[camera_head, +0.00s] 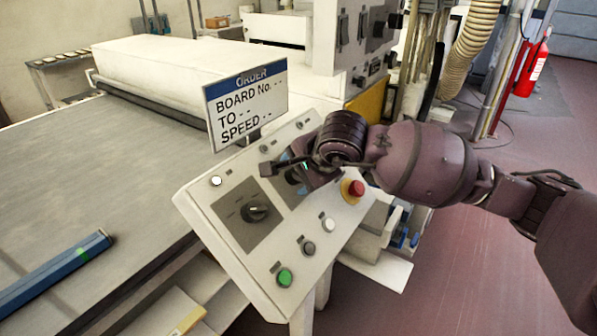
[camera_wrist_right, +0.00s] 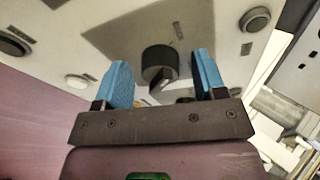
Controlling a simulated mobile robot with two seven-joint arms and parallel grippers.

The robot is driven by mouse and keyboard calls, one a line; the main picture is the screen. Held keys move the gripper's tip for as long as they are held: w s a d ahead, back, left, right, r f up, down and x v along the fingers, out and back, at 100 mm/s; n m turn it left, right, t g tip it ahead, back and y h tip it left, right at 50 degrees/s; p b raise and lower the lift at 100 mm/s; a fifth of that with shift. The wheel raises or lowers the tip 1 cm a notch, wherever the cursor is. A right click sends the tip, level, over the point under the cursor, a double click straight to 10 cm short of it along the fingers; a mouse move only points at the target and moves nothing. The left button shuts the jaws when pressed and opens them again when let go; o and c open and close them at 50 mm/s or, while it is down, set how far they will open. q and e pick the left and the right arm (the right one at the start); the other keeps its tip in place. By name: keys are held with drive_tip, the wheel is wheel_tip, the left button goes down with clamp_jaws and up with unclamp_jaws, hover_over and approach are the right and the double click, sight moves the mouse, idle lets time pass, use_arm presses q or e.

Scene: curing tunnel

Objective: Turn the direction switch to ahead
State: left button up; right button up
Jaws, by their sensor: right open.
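The sloped control panel (camera_head: 225,246) carries a black rotary switch (camera_head: 257,212) on a dark square plate, left of my right gripper (camera_head: 292,172). My right gripper is over a second dark plate, which it partly hides. In the right wrist view, a black round knob (camera_wrist_right: 158,63) on a darker plate appears between the two open blue fingertips (camera_wrist_right: 163,66). The fingers stand apart on either side of it, and I cannot tell whether they touch it. The switch labels are too small to read, so I cannot tell which one is the direction switch. My left gripper is not in view.
The panel has a red emergency button (camera_head: 352,188), a green button (camera_head: 285,277) and several small buttons. An order sign (camera_head: 247,105) stands behind it. A conveyor (camera_head: 90,160) with a blue board (camera_head: 55,270) lies left. A fire extinguisher (camera_head: 531,68) is far right.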

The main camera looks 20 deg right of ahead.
drive_tip(key=c, duration=0.9)
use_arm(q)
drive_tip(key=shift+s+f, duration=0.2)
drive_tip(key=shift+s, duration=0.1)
